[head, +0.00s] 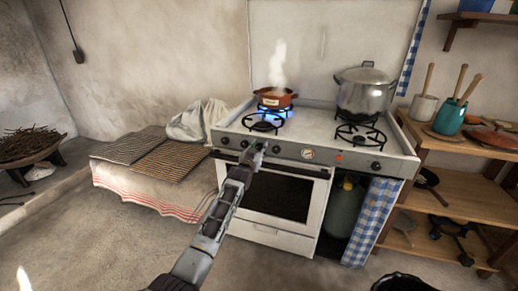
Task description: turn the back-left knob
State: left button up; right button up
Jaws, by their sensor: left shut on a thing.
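The white stove (318,122) stands against the back wall with a row of dark knobs along its front panel. My left gripper (258,148) reaches the left part of this panel and is shut on a knob there, which its fingers mostly hide. Other knobs show to its left (225,140) and right (276,150), and one at the far right (376,165). I cannot tell from here which burner the held knob serves. The back-left burner has a blue flame (288,108) under a small orange-brown pan (274,97), with steam rising. My right gripper is not in view.
A large lidded steel pot (365,92) sits on the back-right burner. The front burners are bare. The oven door (272,192) is closed below the panel. Wooden shelves (455,190) stand at the right, a low cloth-covered bench (150,160) at the left.

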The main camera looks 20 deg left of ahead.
pick_arm(q)
jog(key=shift+n+p, duration=0.9)
jog(key=n+p, duration=0.3)
jog(key=n, duration=0.1)
jog(key=shift+a, duration=0.1)
jog(key=n+p, duration=0.1)
jog(key=n, duration=0.1)
jog(key=shift+n, duration=0.4)
jog(key=shift+f+n, duration=0.1)
jog(key=shift+n, duration=1.5)
jog(key=shift+a+n+p, duration=0.1)
jog(key=shift+n+p, duration=0.2)
jog(key=shift+n, duration=0.5)
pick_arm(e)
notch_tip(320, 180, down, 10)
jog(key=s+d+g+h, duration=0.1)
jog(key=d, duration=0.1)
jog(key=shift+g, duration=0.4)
pick_arm(q)
jog(key=shift+f, duration=0.1)
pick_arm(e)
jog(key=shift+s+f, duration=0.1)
